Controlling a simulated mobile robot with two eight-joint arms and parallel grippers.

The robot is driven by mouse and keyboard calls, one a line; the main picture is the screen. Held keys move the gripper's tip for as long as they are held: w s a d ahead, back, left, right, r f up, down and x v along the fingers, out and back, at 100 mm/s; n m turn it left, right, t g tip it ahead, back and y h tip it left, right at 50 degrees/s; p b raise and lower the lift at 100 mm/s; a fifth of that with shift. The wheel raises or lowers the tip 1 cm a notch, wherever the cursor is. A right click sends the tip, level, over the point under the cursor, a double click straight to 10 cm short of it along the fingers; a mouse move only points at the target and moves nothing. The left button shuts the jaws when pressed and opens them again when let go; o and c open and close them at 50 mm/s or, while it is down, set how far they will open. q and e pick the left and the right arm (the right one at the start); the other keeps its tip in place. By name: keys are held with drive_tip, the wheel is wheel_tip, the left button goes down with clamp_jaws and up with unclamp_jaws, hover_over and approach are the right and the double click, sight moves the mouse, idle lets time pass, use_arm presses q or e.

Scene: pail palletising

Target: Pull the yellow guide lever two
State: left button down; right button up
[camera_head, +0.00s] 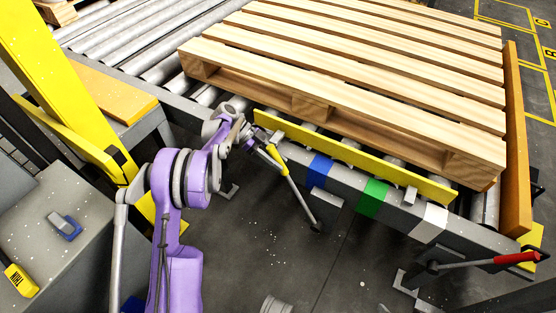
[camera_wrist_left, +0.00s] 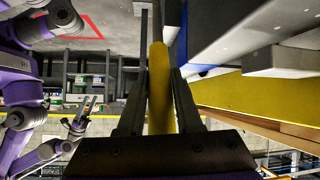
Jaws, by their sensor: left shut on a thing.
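The guide lever is a slim bar with a yellow grip (camera_head: 274,156) and a grey shaft running down to a dark pivot low beside the conveyor. My left gripper (camera_head: 264,144) is shut around the yellow grip at its upper end. In the left wrist view the yellow grip (camera_wrist_left: 158,95) stands between the two dark fingers. The long yellow guide plate (camera_head: 350,157) runs along the conveyor edge beside the wooden pallet (camera_head: 330,118). My right gripper (camera_wrist_left: 76,126) shows small at the left of the left wrist view; its jaw opening is unclear.
The conveyor side rail has blue (camera_head: 319,171), green (camera_head: 373,198) and white (camera_head: 430,223) marks. A red-handled lever (camera_head: 515,259) sits at the lower right. An orange stop plate (camera_head: 517,145) stands at the pallet's right. The dark floor (camera_head: 330,265) below is mostly clear.

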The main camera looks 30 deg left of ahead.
use_arm(q)
drive_tip(key=shift+a+f, duration=0.2)
drive_tip(key=shift+a, duration=0.05)
drive_tip(key=c, duration=1)
unclamp_jaws()
drive_tip(key=o, duration=0.4)
drive_tip(key=shift+a, duration=0.15)
drive_tip(key=p+v, duration=0.2)
drive_tip(key=v, duration=0.8)
drive_tip(key=shift+a+r, duration=0.2)
drive_tip(key=shift+r, duration=0.1)
